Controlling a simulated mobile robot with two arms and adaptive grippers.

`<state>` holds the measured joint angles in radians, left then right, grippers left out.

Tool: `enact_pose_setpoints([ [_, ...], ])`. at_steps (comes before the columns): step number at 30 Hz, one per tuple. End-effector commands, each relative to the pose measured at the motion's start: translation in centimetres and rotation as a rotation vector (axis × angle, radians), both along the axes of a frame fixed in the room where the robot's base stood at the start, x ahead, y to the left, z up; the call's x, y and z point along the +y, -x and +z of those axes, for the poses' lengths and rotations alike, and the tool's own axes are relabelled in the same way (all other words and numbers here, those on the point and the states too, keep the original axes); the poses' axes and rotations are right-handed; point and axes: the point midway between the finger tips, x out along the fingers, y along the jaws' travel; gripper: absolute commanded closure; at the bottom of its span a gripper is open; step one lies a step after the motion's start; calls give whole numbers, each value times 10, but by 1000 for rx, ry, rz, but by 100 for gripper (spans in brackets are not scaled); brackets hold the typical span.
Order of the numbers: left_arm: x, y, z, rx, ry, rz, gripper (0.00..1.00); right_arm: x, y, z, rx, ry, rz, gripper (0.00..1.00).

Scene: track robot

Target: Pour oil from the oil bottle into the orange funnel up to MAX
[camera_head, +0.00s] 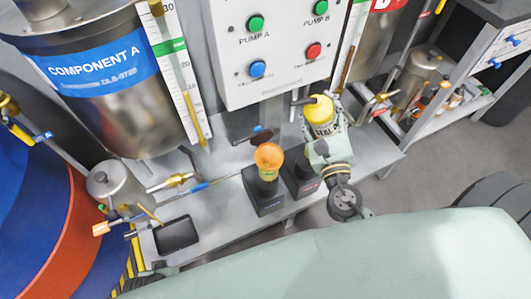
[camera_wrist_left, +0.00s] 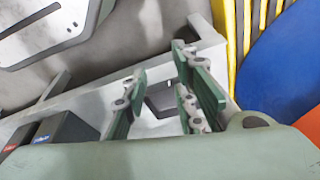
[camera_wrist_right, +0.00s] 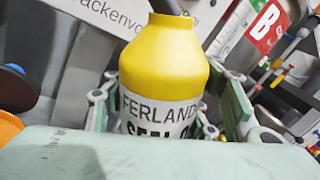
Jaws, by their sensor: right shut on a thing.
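The oil bottle (camera_head: 321,112) is yellow with a white label and a dark spout. My right gripper (camera_head: 322,132) is shut on it and holds it beside the control box. In the right wrist view the bottle (camera_wrist_right: 163,75) looks roughly upright between the fingers. The orange funnel (camera_head: 268,156) stands on a black pump block to the left of and nearer than the bottle; its edge (camera_wrist_right: 8,128) shows at the left of the right wrist view. My left gripper (camera_wrist_left: 165,100) is open and empty, with its fingers apart. The MAX mark is too small to make out.
A white control box (camera_head: 275,50) with several buttons hangs above the steel bench (camera_head: 215,215). A second black block (camera_head: 300,172) stands next to the funnel's block. A large COMPONENT A tank (camera_head: 105,85) is at left. A black tray (camera_head: 176,234) lies at the bench's front left.

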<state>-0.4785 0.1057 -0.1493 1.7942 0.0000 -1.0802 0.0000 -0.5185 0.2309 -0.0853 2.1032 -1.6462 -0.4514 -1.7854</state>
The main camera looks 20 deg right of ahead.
Motion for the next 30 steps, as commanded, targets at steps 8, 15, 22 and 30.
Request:
enact_pose_setpoints([
  [8,-1,-7,15,-16,2,2,74,8,-1,4,3,182,0,100],
  [15,-1,-11,48,-32,3,5,74,9,0,3,6,316,-1,100],
  [22,0,-13,71,-45,4,6,74,8,0,0,9,386,-2,100],
  [30,0,-10,95,-54,4,8,74,7,0,-3,11,431,-2,100],
])
